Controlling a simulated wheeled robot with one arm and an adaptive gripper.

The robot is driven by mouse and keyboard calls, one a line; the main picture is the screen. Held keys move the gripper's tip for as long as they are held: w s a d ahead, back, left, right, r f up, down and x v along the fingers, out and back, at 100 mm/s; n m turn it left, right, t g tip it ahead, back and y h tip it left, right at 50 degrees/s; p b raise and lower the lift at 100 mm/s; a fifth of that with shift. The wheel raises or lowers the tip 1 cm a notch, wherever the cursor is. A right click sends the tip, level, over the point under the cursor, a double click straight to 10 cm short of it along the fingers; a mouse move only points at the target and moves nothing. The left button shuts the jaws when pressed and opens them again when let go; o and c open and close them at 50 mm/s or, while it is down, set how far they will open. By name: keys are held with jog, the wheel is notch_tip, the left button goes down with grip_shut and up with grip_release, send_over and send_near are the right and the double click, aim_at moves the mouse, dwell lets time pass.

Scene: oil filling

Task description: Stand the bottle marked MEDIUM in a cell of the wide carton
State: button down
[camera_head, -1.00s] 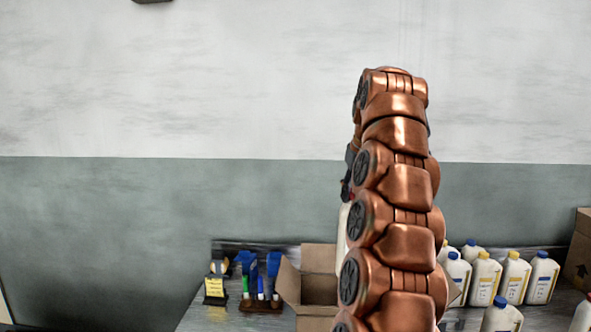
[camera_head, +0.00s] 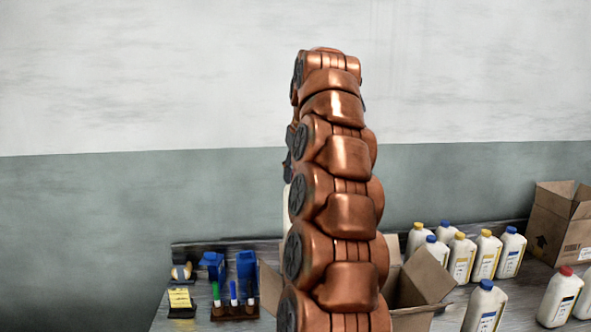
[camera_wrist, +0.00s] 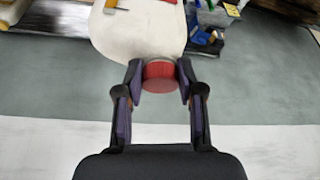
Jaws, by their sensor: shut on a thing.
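My gripper (camera_wrist: 160,80) is shut on the red cap of a white bottle (camera_wrist: 140,32) in the wrist view. A sliver of this bottle shows left of my arm in the head view (camera_head: 287,207). Its marking cannot be read, and its base is out of the wrist view. An open carton (camera_head: 418,284) stands on the table, largely hidden behind my arm. Its flaps show on both sides of the arm, and its cells are not visible. Another open carton (camera_head: 553,237) stands at the far right. I cannot tell for certain which is the wide one.
Several white bottles (camera_head: 487,255) with blue or yellow caps stand between the cartons. A blue-capped bottle (camera_head: 484,308) and a red-capped bottle (camera_head: 559,298) stand nearer. A marker rack (camera_head: 235,312) and a yellow notepad (camera_head: 180,300) are at the left.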

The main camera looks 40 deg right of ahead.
jog(key=shift+s+a+f+b, duration=0.1)
jog(key=shift+f+b, duration=0.2)
jog(key=shift+f, duration=1)
notch_tip(320, 180, down, 3)
jog(key=shift+f+b, duration=0.2)
jog(key=shift+b, duration=0.65)
jog(key=shift+f, duration=0.1)
jog(key=shift+f, duration=1)
jog(key=shift+f+b, duration=2.15)
jog(key=shift+f, duration=4.3)
notch_tip(320, 180, down, 11)
jog(key=b, duration=0.6)
jog(key=shift+f+b, duration=0.2)
jog(key=shift+b, duration=0.15)
jog(key=shift+f+b, duration=1)
jog(key=shift+f, duration=0.7)
jog(key=c, duration=0.6)
grip_release()
jog(key=shift+f, duration=0.1)
jog(key=shift+c, duration=0.2)
